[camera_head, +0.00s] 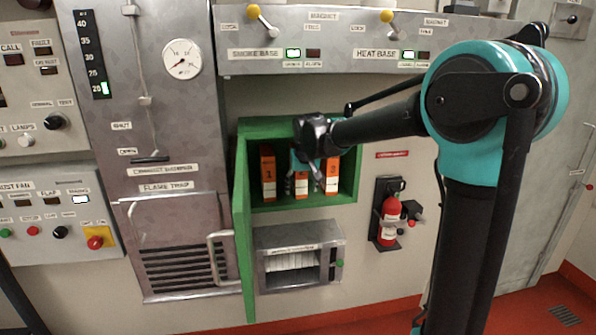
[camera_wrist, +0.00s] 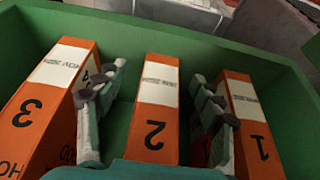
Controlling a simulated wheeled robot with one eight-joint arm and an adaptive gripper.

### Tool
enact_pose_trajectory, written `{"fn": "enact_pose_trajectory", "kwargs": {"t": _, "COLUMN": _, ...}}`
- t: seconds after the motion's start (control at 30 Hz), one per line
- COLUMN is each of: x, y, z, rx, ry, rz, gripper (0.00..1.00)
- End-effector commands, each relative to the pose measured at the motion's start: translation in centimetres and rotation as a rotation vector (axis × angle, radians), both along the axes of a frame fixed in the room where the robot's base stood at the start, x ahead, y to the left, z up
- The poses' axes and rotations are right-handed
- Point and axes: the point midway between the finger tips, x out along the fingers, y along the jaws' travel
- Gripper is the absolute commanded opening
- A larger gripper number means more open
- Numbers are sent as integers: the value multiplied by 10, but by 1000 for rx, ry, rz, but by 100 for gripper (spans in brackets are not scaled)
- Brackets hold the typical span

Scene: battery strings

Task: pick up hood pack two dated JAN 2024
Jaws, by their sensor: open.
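Pack 2 (camera_wrist: 155,128) is an orange box with a white label band, upright in the middle of the green cabinet (camera_head: 244,150). In the head view, its lower front (camera_head: 302,187) shows below my gripper (camera_head: 303,163). In the wrist view, my gripper (camera_wrist: 158,95) is open, one finger on each side of pack 2, with visible gaps. Pack 3 (camera_wrist: 38,110) is beside the left finger and pack 1 (camera_wrist: 258,140) beside the right finger; contact with them cannot be told. In the head view, pack 1 (camera_head: 268,175) is left and pack 3 (camera_head: 332,177) right. The label dates are too small to read.
The green cabinet door (camera_head: 243,240) hangs open on the left. A grey slotted box (camera_head: 299,250) is below the cabinet, and a red extinguisher (camera_head: 390,218) hangs to the right. Cabinet walls closely surround my gripper and the packs.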

Motion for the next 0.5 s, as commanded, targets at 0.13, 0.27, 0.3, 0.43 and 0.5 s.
{"fn": "enact_pose_trajectory", "kwargs": {"t": 0.13, "x": 0, "y": 0, "z": -2, "rx": 0, "ry": 0, "rz": 0, "gripper": 67}}
{"fn": "enact_pose_trajectory", "kwargs": {"t": 0.27, "x": 0, "y": 0, "z": -3, "rx": 0, "ry": 0, "rz": 0, "gripper": 64}}
{"fn": "enact_pose_trajectory", "kwargs": {"t": 0.3, "x": 0, "y": 0, "z": -3, "rx": 0, "ry": 0, "rz": 0, "gripper": 59}}
{"fn": "enact_pose_trajectory", "kwargs": {"t": 0.43, "x": 0, "y": 0, "z": -3, "rx": 0, "ry": 0, "rz": 0, "gripper": 42}}
{"fn": "enact_pose_trajectory", "kwargs": {"t": 0.5, "x": 0, "y": 0, "z": -3, "rx": 0, "ry": 0, "rz": 0, "gripper": 34}}
